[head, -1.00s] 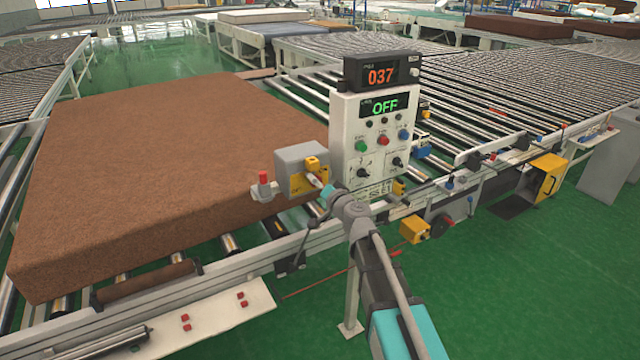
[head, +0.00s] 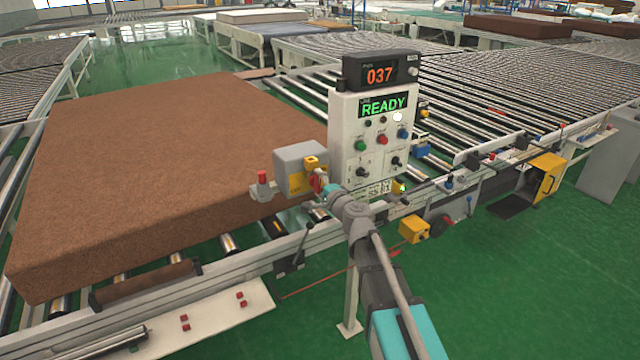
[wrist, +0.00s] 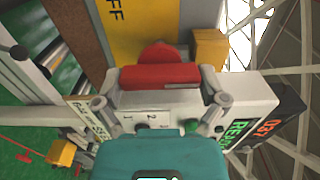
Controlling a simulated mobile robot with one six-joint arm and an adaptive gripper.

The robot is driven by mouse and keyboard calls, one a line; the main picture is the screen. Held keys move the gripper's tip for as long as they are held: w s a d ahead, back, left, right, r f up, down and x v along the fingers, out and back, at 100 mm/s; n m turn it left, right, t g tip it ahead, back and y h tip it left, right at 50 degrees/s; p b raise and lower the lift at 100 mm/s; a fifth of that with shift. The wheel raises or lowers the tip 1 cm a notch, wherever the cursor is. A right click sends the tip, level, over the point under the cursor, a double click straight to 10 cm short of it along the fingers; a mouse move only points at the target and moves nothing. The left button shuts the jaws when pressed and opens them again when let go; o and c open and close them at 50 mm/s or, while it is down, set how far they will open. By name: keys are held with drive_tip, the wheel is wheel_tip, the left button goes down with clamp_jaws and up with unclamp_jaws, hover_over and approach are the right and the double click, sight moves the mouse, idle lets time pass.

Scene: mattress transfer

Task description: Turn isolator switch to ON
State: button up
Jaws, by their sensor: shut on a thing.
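The isolator switch is a yellow-faced grey box (head: 300,168) left of the control panel, with a red handle (head: 317,183) on its front. In the wrist view the red handle (wrist: 160,76) lies between my two fingers, across a yellow plate (wrist: 128,32) with part of a black OFF label. My gripper (wrist: 160,90) is shut on the handle; in the head view my gripper (head: 326,190) is small and partly hidden by my wrist. The control panel's display (head: 384,106) reads READY in green.
The white control panel (head: 345,130) with knobs and buttons stands close to the right of my gripper, a 037 display (head: 380,75) on top. A brown mattress (head: 150,170) lies on rollers to the left. A small red-topped device (head: 262,184) sits left of the switch.

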drive_tip(key=shift+w, duration=0.15)
idle(0.3)
drive_tip(key=o, duration=0.8)
drive_tip(key=shift+d, duration=0.1)
drive_tip(key=v, duration=1.2)
drive_tip(key=shift+f, duration=0.1)
